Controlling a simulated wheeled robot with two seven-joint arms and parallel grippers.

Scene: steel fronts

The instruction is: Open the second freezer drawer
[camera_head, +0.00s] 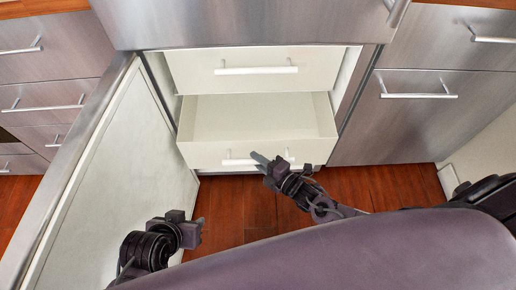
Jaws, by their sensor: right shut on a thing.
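The second freezer drawer (262,150) is a white, empty-looking box that stands pulled out of the freezer below the upper drawer. Its bar handle (239,162) runs along its front. My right gripper (264,161) is at the middle of this handle and is shut on it. The upper freezer drawer (256,82) is pushed in behind, with a pale bar handle (256,70) free of any gripper. My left gripper (198,229) hangs low at the left, apart from the drawers, and its finger gap is too small to make out.
The freezer door (122,165) stands open on the left, beside my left gripper. Steel cabinet fronts with bar handles flank the freezer, including one on the right (400,125). The wooden floor (235,205) in front of the drawer is clear.

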